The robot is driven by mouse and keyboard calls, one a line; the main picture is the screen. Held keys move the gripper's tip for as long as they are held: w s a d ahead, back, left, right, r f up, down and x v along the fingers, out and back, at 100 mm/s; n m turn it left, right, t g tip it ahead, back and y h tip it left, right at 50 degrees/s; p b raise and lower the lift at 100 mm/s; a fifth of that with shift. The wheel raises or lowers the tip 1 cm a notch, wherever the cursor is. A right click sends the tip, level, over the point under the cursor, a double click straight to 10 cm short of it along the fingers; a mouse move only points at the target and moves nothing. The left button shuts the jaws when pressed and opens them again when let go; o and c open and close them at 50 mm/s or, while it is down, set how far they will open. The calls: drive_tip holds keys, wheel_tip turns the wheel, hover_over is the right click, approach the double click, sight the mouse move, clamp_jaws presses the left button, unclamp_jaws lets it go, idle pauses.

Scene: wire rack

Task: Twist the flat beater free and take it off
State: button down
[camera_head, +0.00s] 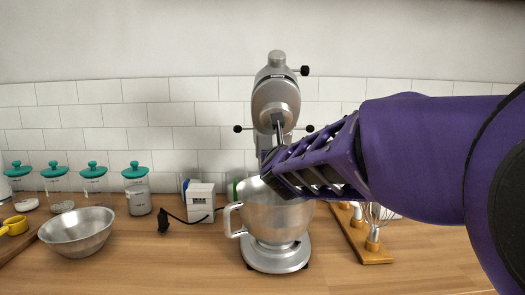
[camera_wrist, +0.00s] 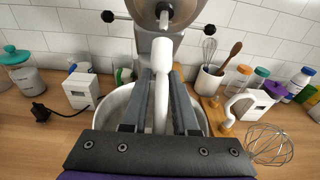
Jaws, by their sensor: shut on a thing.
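The stand mixer (camera_head: 275,100) is silver, its head raised above the steel mixing bowl (camera_head: 270,218). My gripper (camera_head: 273,178) is in front of the mixer, over the bowl's mouth. In the wrist view my gripper (camera_wrist: 160,90) has its two grey fingers on either side of the pale flat beater (camera_wrist: 162,58) and is shut on it. The beater's upper end is close below the mixer head (camera_wrist: 164,14); I cannot tell whether it is still seated there. The beater's lower part is largely hidden by my fingers and gripper body.
A wooden stand (camera_head: 358,238) with a whisk (camera_wrist: 268,143) and a white hook-like attachment (camera_wrist: 243,103) is right of the bowl. A loose steel bowl (camera_head: 77,232) and teal-lidded jars (camera_head: 138,190) are left. A white box (camera_head: 200,203) with a cord stands left of the mixer.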

drive_tip(key=shift+s+f, duration=0.15)
drive_tip(key=shift+s, duration=0.1)
drive_tip(key=shift+s, duration=0.1)
